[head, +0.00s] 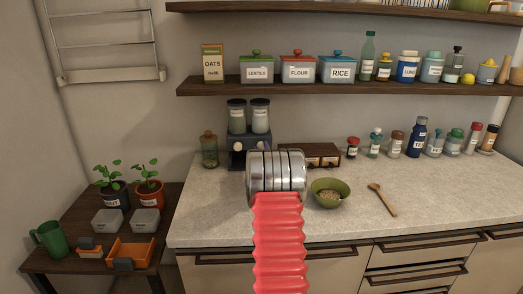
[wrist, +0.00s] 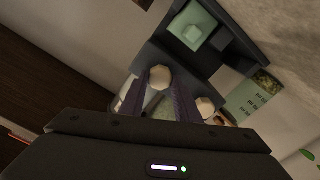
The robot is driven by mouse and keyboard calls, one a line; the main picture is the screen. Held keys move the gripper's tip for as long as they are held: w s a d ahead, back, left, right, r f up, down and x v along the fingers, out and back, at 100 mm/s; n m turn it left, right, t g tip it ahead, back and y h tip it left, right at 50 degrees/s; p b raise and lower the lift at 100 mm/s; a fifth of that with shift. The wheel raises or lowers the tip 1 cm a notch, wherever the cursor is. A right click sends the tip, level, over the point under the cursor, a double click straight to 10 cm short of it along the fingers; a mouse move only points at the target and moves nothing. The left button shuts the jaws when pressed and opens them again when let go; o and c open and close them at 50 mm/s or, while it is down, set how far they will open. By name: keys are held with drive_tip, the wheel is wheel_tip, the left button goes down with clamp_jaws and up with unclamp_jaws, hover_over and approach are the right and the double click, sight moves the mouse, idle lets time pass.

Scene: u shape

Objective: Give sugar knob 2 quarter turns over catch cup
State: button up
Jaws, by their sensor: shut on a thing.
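A dark dispenser (head: 236,142) with two lidded canisters, left (head: 237,116) and right (head: 260,115), stands at the back of the counter. Their labels are too small to read. A white round knob (wrist: 160,77), taken as the sugar knob, sits between the fingertips of my gripper (wrist: 160,84) in the wrist view. The gripper is shut on it. A second white knob (wrist: 205,107) is beside it, clear of the fingers; it also shows on the dispenser's left front in the head view (head: 237,146). My wrist hides the gripper and held knob in the head view. I cannot make out the catch cup for certain.
A glass jar (head: 209,150) stands left of the dispenser. A brown box (head: 322,153) and a green bowl (head: 330,193) are to the right, with a wooden spoon (head: 382,199) beyond. Several small bottles line the back. The counter's front right is clear.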

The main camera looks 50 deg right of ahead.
drive_tip(key=n, duration=0.6)
drive_tip(key=shift+w+a+f+n, duration=0.1)
drive_tip(key=shift+w+a+n, duration=0.05)
drive_tip(key=shift+n, duration=0.15)
drive_tip(key=n, duration=0.6)
drive_tip(key=shift+a+f, duration=0.1)
drive_tip(key=shift+f, duration=0.1)
drive_tip(key=o, duration=0.7)
drive_tip(key=shift+w, duration=0.1)
drive_tip(key=o, duration=0.3)
drive_tip(key=shift+r, duration=0.1)
drive_tip(key=shift+s, duration=0.2)
drive_tip(key=shift+s, duration=0.1)
drive_tip(key=v, duration=1.3)
drive_tip(key=shift+s+a, duration=0.15)
drive_tip(key=shift+a, duration=0.05)
